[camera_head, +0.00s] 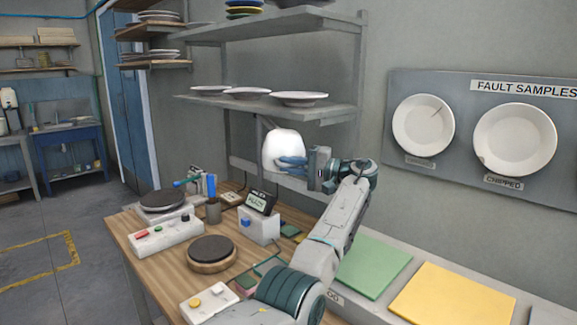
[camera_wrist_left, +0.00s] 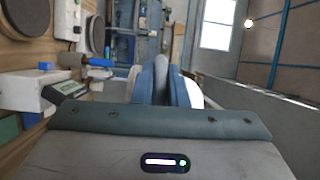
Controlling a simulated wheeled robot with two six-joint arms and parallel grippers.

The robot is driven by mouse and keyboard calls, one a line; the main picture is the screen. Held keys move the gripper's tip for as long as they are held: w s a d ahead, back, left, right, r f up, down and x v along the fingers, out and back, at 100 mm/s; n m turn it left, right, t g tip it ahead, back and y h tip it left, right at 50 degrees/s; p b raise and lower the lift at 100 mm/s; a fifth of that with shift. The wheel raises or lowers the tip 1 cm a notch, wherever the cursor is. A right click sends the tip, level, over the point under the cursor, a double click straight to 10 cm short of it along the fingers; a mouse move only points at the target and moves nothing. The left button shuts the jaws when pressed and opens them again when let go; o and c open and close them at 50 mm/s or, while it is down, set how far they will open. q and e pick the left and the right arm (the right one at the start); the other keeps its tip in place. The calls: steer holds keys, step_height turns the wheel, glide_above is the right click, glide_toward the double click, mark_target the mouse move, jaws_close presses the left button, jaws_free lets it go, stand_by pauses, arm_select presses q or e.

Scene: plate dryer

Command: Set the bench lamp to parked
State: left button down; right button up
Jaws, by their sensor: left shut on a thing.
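The bench lamp's white rounded head (camera_head: 283,148) hangs in front of the wall, just below the lower plate shelf. A thin dark arm (camera_head: 264,123) runs down toward it from the shelf. My left gripper (camera_head: 290,162) is at the right side of the lamp head, with its blue fingers shut on it. In the left wrist view the closed fingers (camera_wrist_left: 157,82) stand in the middle, and a white edge of the lamp head (camera_wrist_left: 193,92) shows just right of them. The exact grip point is hidden by the fingers. My right gripper is not in view.
Below is the wooden bench (camera_head: 160,262) with a round dark turntable (camera_head: 211,250), a white button box (camera_head: 168,235) and a small display (camera_head: 259,202). The shelf (camera_head: 250,104) with plates is close above the lamp. Green (camera_head: 370,265) and yellow (camera_head: 450,298) pads lie at right.

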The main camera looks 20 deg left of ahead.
arm_select(q)
steer(key=shift+w+r, duration=0.1)
steer(key=shift+r, duration=0.25)
